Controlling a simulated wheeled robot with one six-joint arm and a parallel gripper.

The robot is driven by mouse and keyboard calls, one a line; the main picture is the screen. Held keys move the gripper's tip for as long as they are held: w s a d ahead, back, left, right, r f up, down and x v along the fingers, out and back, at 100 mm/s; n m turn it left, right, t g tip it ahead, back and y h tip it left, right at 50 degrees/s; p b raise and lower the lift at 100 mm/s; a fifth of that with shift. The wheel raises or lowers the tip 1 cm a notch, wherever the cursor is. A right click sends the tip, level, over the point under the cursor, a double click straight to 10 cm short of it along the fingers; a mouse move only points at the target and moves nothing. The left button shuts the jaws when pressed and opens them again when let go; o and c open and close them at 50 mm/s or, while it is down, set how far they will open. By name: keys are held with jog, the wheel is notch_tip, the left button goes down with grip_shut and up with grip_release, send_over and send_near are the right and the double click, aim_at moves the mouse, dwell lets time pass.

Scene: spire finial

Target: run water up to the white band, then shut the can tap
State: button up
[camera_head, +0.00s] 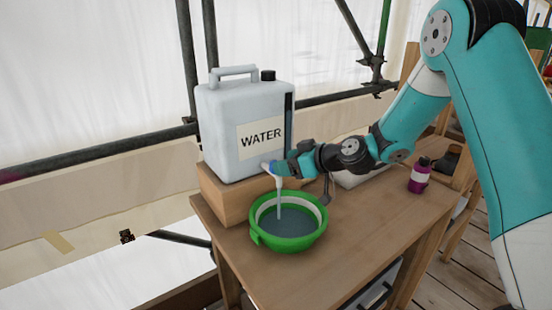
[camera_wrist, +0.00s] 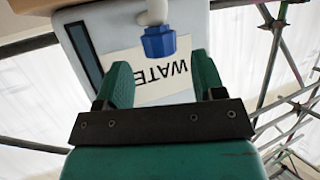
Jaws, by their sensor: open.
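The white water can (camera_head: 238,108), labelled WATER, stands on a wooden block. Its tap has a blue handle (camera_wrist: 158,42) and a pale spout (camera_head: 279,182). A thin stream runs from the spout into the green bowl (camera_head: 290,244) below. Grey water (camera_head: 290,226) lies in the bowl, and the white band (camera_head: 313,205) shows on the inner wall above the water. My gripper (camera_head: 284,168) is at the tap. In the wrist view its green fingers (camera_wrist: 162,80) are open, with the blue handle just beyond the tips, between them in the picture; contact cannot be told.
The wooden block (camera_head: 222,200) and bowl share a wooden bench (camera_head: 345,232). A purple bottle (camera_head: 420,176) stands to the right, with a dark object (camera_head: 449,160) behind it. Scaffold poles (camera_head: 187,60) run behind the can. The bench front right of the bowl is clear.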

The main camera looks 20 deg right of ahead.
jog(key=shift+p+x, duration=0.35)
jog(key=shift+x, duration=1.7)
jog(key=c, duration=0.9)
jog(key=shift+a+f+m+t+h+b, duration=0.15)
jog(key=shift+m+t+h+b, duration=0.15)
jog(key=shift+m+t+h, duration=0.35)
jog(key=shift+r+m+h, duration=0.2)
jog(key=shift+m+h, duration=0.45)
jog(key=shift+h, duration=0.1)
jog(key=shift+f+m+t+h+p, duration=0.1)
jog(key=shift+m+t+h+p, duration=0.45)
jog(key=shift+m+h+p, duration=0.45)
jog(key=o, duration=0.9)
